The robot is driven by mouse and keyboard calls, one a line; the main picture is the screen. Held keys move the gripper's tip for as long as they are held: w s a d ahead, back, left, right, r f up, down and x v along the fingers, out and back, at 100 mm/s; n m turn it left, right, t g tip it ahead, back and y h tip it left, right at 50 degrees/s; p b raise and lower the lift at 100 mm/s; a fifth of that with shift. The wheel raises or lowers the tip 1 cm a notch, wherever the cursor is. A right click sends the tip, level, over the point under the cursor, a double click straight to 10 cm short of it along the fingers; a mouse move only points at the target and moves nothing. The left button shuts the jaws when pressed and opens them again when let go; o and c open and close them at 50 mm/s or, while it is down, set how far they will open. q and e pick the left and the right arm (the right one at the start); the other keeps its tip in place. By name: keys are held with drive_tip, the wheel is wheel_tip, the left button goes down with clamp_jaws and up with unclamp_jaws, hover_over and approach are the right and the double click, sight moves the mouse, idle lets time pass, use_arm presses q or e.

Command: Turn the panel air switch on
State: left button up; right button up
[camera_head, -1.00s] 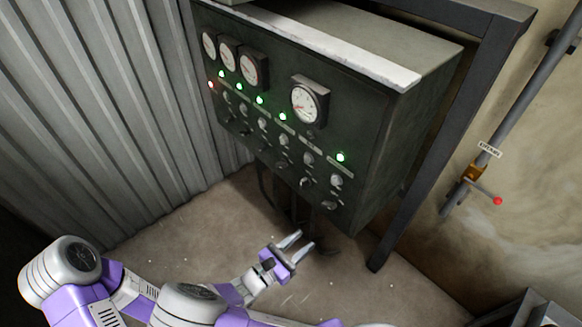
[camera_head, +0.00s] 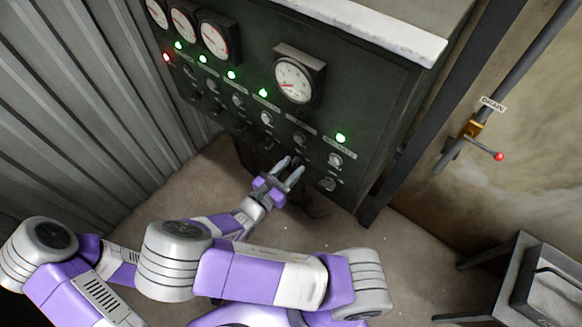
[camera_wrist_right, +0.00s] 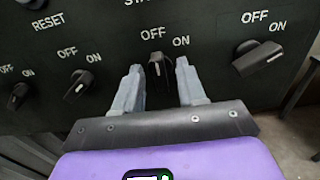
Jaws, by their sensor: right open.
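The dark control panel (camera_head: 375,105) carries several black rotary switches. The wording that would single out the panel air switch is not legible. My right gripper (camera_head: 286,172) is open at the panel's lower row. In the wrist view its two fingers (camera_wrist_right: 160,85) stand on either side of a black switch (camera_wrist_right: 157,64) labelled OFF and ON, whose handle is near upright. Contact cannot be told. Another OFF/ON switch (camera_wrist_right: 258,58) is to the right, its handle slanted, and one (camera_wrist_right: 78,86) is to the left. My left gripper is not in view.
Gauges and green lamps (camera_head: 340,138) line the panel above the switches, with one red lamp (camera_head: 168,57) at the left. A dark frame post (camera_head: 400,170) stands at the panel's right. A pipe with a red-tipped valve lever (camera_head: 484,148) is beyond it. Open floor lies below.

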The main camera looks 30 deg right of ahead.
drive_tip(key=shift+w+d, duration=0.15)
drive_tip(key=shift+d, duration=0.15)
drive_tip(key=c, duration=0.7)
drive_tip(key=shift+c, duration=0.2)
drive_tip(key=m, duration=0.5)
drive_tip(key=shift+m+p, duration=0.3)
drive_tip(key=shift+p, duration=0.05)
drive_tip(key=m, duration=0.3)
drive_tip(key=m+b, duration=0.1)
drive_tip(key=m, duration=0.2)
drive_tip(key=shift+s+f, duration=0.15)
drive_tip(key=shift+s, duration=0.05)
